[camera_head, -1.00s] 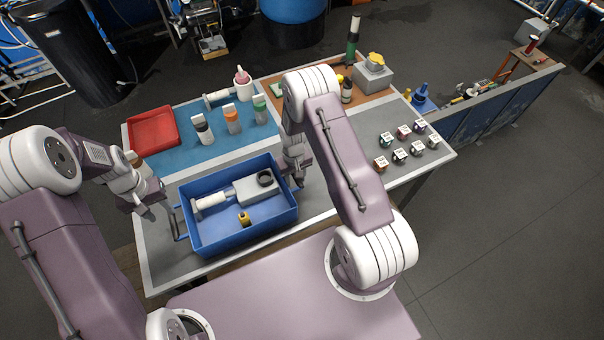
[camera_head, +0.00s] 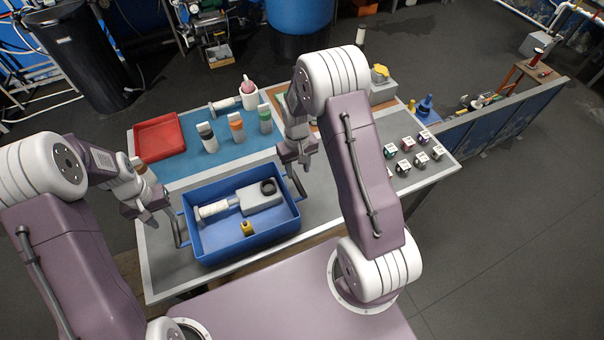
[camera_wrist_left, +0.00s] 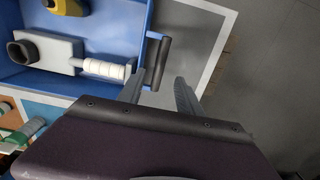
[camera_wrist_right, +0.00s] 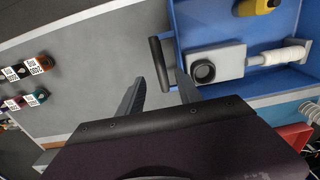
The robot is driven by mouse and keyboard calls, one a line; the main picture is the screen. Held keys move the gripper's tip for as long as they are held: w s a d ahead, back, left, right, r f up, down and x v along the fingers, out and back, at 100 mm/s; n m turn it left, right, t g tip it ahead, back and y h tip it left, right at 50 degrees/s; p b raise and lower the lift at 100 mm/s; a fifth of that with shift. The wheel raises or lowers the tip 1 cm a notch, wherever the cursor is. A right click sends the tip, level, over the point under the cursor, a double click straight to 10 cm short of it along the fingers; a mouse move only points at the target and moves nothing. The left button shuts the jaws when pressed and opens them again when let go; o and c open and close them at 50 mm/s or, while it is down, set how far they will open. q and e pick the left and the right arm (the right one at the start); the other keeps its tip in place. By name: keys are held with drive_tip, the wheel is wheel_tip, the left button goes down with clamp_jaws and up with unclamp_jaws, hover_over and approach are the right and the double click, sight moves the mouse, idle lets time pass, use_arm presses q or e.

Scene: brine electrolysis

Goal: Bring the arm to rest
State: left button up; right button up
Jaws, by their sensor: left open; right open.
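The blue tray (camera_head: 240,240) rests on the table, with a dark bar handle at each end. My left gripper (camera_head: 152,213) is open and empty near its left handle (camera_head: 178,230); the left wrist view shows the handle (camera_wrist_left: 157,62) just beyond the open fingers (camera_wrist_left: 160,77). My right gripper (camera_head: 300,163) is open and empty above the right handle (camera_head: 297,183); the right wrist view shows that handle (camera_wrist_right: 160,64) beyond its fingers (camera_wrist_right: 162,76). The tray holds a grey box with a dark round opening (camera_head: 262,194), a white ribbed cylinder (camera_head: 213,209) and a small yellow item (camera_head: 246,228).
A red tray (camera_head: 160,138) and several capped bottles stand on the blue mat (camera_head: 185,165) at the back. Several small labelled jars (camera_head: 405,145) stand at the right. A grey block with a yellow knob (camera_head: 381,78) is behind. Bare table (camera_head: 330,200) lies right of the blue tray.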

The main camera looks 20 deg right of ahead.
use_arm(q)
drive_tip(key=shift+f+b, duration=0.2)
drive_tip(key=shift+b, duration=0.1)
use_arm(e)
drive_tip(key=shift+w+f, duration=0.1)
drive_tip(key=shift+f, duration=0.1)
use_arm(q)
drive_tip(key=shift+w+d+r+t+b, duration=0.25)
drive_tip(key=shift+w+r+t+b, duration=0.15)
drive_tip(key=shift+w+r+b, duration=0.35)
use_arm(e)
drive_tip(key=shift+w+a+r+t, duration=0.25)
drive_tip(key=shift+w+r+t, duration=0.15)
drive_tip(key=shift+w+r, duration=0.35)
use_arm(q)
drive_tip(key=s+d+r+b, duration=0.2)
drive_tip(key=s+b, duration=0.3)
drive_tip(key=s, duration=1.1)
drive_tip(key=shift+s+d, duration=0.2)
drive_tip(key=shift+d, duration=0.15)
use_arm(e)
drive_tip(key=s+a+r, duration=0.2)
drive_tip(key=s, duration=1.4)
drive_tip(key=shift+s+a+r, duration=0.2)
drive_tip(key=shift+s+a, duration=0.1)
drive_tip(key=shift+a, duration=0.05)
